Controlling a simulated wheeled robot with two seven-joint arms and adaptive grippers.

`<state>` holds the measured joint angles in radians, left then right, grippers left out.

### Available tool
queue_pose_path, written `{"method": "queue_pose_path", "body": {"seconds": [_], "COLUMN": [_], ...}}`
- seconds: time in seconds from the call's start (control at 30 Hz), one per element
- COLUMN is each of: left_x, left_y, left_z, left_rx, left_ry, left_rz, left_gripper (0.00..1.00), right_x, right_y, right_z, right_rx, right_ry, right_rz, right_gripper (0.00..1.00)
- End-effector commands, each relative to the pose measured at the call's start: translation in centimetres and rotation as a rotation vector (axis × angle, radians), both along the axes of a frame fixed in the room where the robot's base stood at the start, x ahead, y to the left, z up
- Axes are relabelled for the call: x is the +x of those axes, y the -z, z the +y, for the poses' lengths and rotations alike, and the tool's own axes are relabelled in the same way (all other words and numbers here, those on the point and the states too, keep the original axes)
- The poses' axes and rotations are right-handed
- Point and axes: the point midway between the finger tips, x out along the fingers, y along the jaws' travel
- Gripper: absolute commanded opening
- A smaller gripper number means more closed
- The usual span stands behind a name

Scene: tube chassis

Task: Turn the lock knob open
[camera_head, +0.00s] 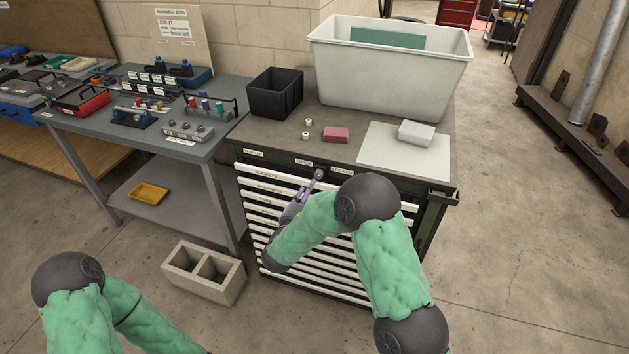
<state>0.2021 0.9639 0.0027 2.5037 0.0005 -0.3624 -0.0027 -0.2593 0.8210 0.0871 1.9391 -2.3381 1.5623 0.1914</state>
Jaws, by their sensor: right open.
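The lock knob (319,174) is a small dark round knob on the top front strip of the tool cabinet (404,188). An OPEN label (304,162) is on its left and a LOCKED label (341,173) on its right. My right gripper (308,187) is open and empty, just below and left of the knob, with its fingertips pointing up toward it. I cannot tell whether they touch. The knob's exact turn is too small to read. My left arm shows at the lower left, but its gripper is out of view.
The cabinet top holds a black bin (274,92), a large white tub (388,75), a red block (335,134) and a white block (416,133) on a pale sheet. A workbench (190,150) with tools stands left. A cinder block (204,271) is on the floor.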

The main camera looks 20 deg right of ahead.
Motion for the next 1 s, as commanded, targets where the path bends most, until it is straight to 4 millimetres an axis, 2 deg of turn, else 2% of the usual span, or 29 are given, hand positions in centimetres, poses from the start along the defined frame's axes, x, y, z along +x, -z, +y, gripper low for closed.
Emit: {"method": "queue_pose_path", "body": {"seconds": [0.2,0.4,0.8,0.83,1.0], "left_x": [0.0,0.0,0.0,0.0,0.0], "left_y": [1.1,1.6,1.7,1.7,1.7], "left_z": [0.0,0.0,0.0,0.0,0.0], "left_rx": [0.0,0.0,0.0,0.0,0.0], "left_ry": [0.0,-0.001,0.0,-0.001,-0.001], "left_rz": [0.0,-0.001,-0.001,-0.001,-0.001], "left_gripper": [0.4,0.4,0.4,0.4,0.4], "right_x": [3.2,5.0,5.5,5.5,5.5], "right_y": [0.3,0.2,0.0,0.0,0.0], "right_z": [-2.3,-3.5,-3.8,-3.8,-3.8], "right_rx": [-0.001,0.0,-0.001,-0.001,-0.001], "right_ry": [0.004,0.002,0.0,0.0,0.002], "right_rz": [0.001,0.002,0.002,0.002,0.002], "right_gripper": [0.5,0.5,0.5,0.45,0.0]}}
